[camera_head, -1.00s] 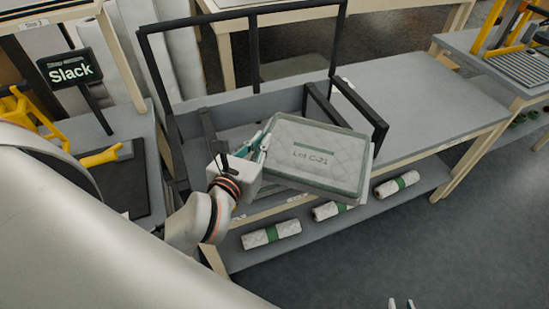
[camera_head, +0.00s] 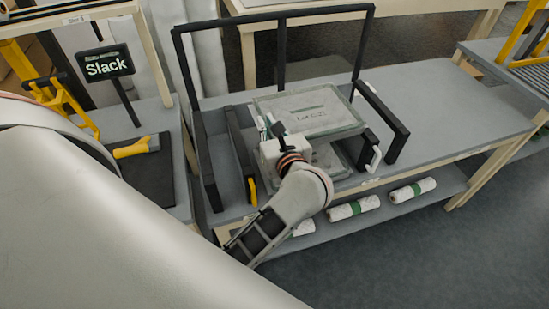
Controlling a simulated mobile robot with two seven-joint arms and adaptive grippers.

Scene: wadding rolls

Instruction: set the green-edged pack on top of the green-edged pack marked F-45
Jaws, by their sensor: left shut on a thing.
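The green-edged pack labelled "Lot C-21" (camera_head: 311,107) is a flat, pale quilted block in a clear wrap. My left gripper (camera_head: 270,130) is shut on its near left edge and holds it, roughly level, between the black posts. Another green-edged pack (camera_head: 332,160) lies under it on the bench, mostly hidden by the held pack and my wrist. Its marking cannot be read. I cannot tell whether the two packs touch. My right gripper is out of view.
A black frame (camera_head: 281,45) with uprights and side rails surrounds the packs on the grey bench (camera_head: 440,110). The bench is clear to the right. White rolls with green bands (camera_head: 353,208) lie on the shelf below. A "Slack" sign (camera_head: 106,66) stands at left.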

